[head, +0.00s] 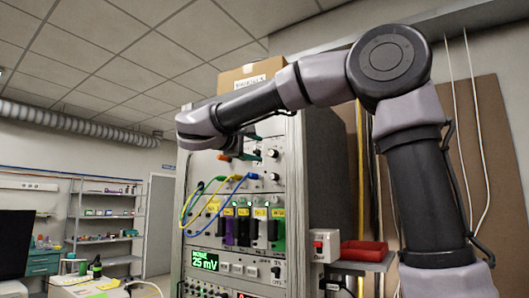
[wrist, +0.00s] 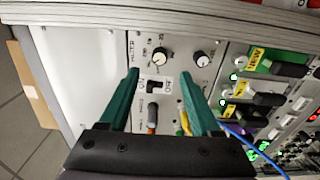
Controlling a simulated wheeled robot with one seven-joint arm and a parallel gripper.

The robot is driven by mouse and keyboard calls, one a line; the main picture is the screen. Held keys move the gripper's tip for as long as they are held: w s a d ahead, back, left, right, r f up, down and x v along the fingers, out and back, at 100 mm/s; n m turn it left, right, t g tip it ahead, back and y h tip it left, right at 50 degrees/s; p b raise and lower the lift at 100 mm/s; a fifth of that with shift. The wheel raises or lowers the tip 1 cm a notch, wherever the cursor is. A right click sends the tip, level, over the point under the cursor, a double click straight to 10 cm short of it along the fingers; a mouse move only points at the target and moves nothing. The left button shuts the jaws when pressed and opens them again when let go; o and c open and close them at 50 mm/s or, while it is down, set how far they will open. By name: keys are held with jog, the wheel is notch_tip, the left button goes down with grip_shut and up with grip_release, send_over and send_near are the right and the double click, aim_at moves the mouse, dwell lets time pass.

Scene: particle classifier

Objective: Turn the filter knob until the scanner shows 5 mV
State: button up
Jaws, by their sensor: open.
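The scanner display (head: 205,261) on the rack front reads "NOISE 25 mV" in green. A black knob with a dial scale (wrist: 159,55) sits on the upper panel; it also shows in the head view (head: 272,153). A second, pale-faced knob (wrist: 201,58) is beside it. The first knob appears between and beyond the fingertips, with no visible contact. In the head view my gripper (head: 252,147) is at the upper panel.
A toggle switch (wrist: 157,86) and an orange plug (wrist: 152,117) show between the fingers. Yellow, green and blue cables (head: 213,198) loop below my gripper. Modules with yellow labels (head: 243,212) are beneath. A cardboard box (head: 252,74) sits on the rack. Red case (head: 363,250) at right.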

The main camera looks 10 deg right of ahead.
jog(key=v, duration=0.2)
jog(key=shift+s+a, duration=0.25)
dwell(0.3)
jog(key=s+d+f+m+g+y, duration=0.2)
jog(key=s+d+f+g+y, duration=0.15)
jog(key=d+f, duration=0.45)
jog(key=s+d+f+m+g+y, duration=0.1)
jog(key=s+d+f+g+y, duration=0.2)
jog(key=d+f, duration=0.5)
jog(key=s+a+f+m+y, duration=0.2)
jog(key=s+f+m+y, duration=0.6)
jog(key=s+f+m, duration=0.2)
jog(key=shift+s+a+f+t, duration=0.25)
jog(key=shift+s+f+t, duration=0.1)
jog(key=shift+s+f, duration=0.55)
jog(key=shift+w+f, duration=0.1)
